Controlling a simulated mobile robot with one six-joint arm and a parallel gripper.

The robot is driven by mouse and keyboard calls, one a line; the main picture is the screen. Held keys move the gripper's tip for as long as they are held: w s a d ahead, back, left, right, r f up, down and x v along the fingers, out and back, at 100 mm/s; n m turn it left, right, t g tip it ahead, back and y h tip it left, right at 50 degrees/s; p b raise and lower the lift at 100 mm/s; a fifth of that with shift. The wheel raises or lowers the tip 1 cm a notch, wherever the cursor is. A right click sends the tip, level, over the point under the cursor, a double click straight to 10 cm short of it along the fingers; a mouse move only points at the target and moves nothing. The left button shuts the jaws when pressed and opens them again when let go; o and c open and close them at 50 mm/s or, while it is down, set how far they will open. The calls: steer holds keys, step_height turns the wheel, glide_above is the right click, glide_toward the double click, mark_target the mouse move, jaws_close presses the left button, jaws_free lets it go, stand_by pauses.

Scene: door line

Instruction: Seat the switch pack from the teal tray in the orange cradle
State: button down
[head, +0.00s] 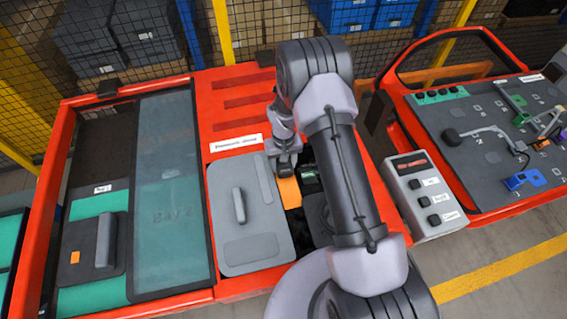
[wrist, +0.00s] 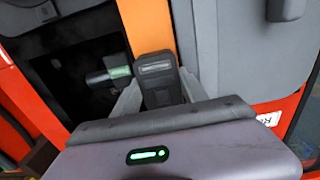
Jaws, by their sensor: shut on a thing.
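My gripper (wrist: 160,92) is shut on a dark block with a pale label strip, which looks like the switch pack (wrist: 157,72). The block sits between the two light grey fingers. In the head view my gripper (head: 286,168) is over the opening in the red bench, and the pack cannot be made out there. An orange strip, likely part of the orange cradle (head: 289,194), lies just below the gripper; it also shows in the wrist view (wrist: 146,22), beyond the pack. I cannot tell whether pack and orange part touch. Which teal surface is the tray is unclear.
A grey lid with a handle (head: 247,225) lies left of the opening. A green-marked cylinder (wrist: 118,73) is in the dark opening beside the pack. Teal panels (head: 95,205) with a dark handled plate (head: 88,247) are far left. A grey button box (head: 424,196) stands right of my arm.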

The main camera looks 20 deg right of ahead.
steer(key=shift+f, duration=0.2)
steer(key=shift+f+b, duration=0.4)
steer(key=shift+b, duration=0.2)
steer(key=shift+f, duration=0.1)
